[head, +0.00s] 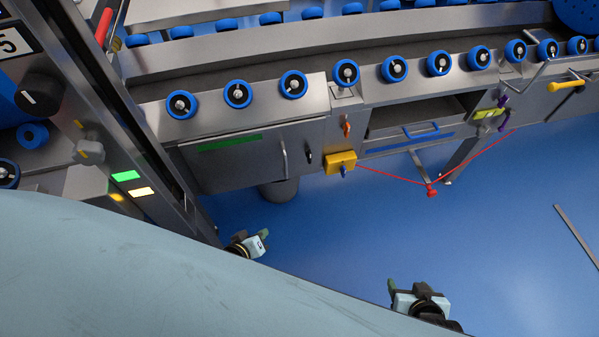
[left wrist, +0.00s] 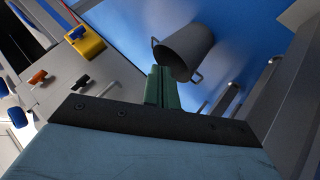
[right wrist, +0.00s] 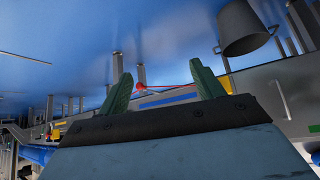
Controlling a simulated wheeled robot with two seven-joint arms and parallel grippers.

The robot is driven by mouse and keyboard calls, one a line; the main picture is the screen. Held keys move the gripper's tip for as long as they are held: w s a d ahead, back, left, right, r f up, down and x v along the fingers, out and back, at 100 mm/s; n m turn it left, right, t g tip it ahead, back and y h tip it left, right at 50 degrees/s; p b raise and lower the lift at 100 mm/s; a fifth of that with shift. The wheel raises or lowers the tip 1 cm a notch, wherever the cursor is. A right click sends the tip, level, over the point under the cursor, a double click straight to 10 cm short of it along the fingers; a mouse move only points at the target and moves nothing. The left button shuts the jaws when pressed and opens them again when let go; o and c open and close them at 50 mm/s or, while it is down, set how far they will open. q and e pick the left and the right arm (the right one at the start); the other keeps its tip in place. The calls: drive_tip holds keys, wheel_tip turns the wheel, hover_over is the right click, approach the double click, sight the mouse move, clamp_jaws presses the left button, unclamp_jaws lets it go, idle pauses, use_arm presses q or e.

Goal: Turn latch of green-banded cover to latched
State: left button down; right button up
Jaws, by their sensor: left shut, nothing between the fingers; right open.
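The green-banded cover (head: 235,164) is a grey panel with a green band and a bar handle, at the left of the steel line in the head view. A small black latch (head: 308,153) sits just right of it, upright in the picture; a black latch also shows in the left wrist view (left wrist: 82,82). The green band (right wrist: 282,98) shows in the right wrist view. My left gripper (head: 264,236) is shut and empty, below and apart from the cover; its green fingers meet in the left wrist view (left wrist: 162,86). My right gripper (head: 392,287) is open and empty, further right.
A blue-banded bay (head: 408,147) follows. A red cord (head: 390,176) hangs below. A grey bucket (left wrist: 187,50) stands under the cover. Blue floor in front is clear.

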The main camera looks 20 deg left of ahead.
use_arm(q)
drive_tip(key=w+d+r+n+t+h+b, duration=0.1)
drive_tip(key=w+r+n+t+b, duration=0.35)
drive_tip(key=w+b, duration=0.3)
drive_tip(key=n+t+b, duration=0.3)
drive_tip(key=n+b, duration=0.1)
approach(308, 151)
drive_tip(key=s+a, duration=0.2)
drive_tip(key=s, duration=0.1)
drive_tip(key=shift+h, duration=0.4)
drive_tip(key=shift+w+d+f+b, duration=0.25)
drive_tip(key=shift+w+b, duration=0.45)
drive_tip(key=shift+w, duration=0.95)
drive_tip(key=shift+w+d+b, duration=0.35)
drive_tip(key=shift+w+b, duration=0.35)
drive_tip(key=shift+w, duration=0.95)
drive_tip(key=shift+w+d+f+b, duration=0.15)
drive_tip(key=shift+w+d+b, duration=0.4)
drive_tip(key=shift+w, duration=1.1)
use_arm(e)
drive_tip(key=w+a+r+t+y, duration=0.2)
drive_tip(key=r+t, duration=0.6)
drive_tip(key=r, duration=0.8)
drive_tip(key=w+a+r+t+y, duration=0.2)
drive_tip(key=r+t, duration=0.5)
drive_tip(key=r, duration=0.8)
drive_tip(key=shift+r+t+y, duration=0.35)
drive_tip(key=shift+t+y, duration=0.05)
drive_tip(key=shift+y, duration=0.1)
